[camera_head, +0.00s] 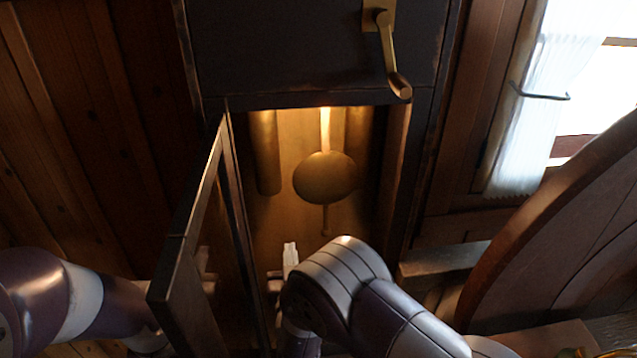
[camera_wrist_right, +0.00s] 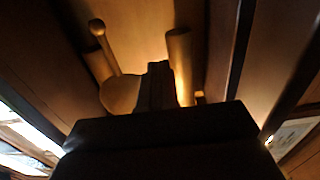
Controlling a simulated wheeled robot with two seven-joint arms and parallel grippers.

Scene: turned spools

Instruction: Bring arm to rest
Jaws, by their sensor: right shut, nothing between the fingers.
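My right arm reaches in front of the open lower case of a tall clock. My right gripper (camera_head: 290,256) is partly hidden by my own wrist in the head view. In the right wrist view the gripper (camera_wrist_right: 157,84) is shut and empty, pointing into the lit case. My left arm comes in at the lower left and passes behind the open clock door (camera_head: 172,270). Pale parts beside the door (camera_head: 206,282) may be my left gripper, mostly hidden, so its jaws cannot be made out.
Inside the case hang a round brass pendulum (camera_head: 326,178) and brass cylinders (camera_head: 265,150). A bent brass handle (camera_head: 388,50) sticks out above the opening. A large wooden wheel (camera_head: 560,230) stands at the right, below a curtained window (camera_head: 530,110). The door stands open between my arms.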

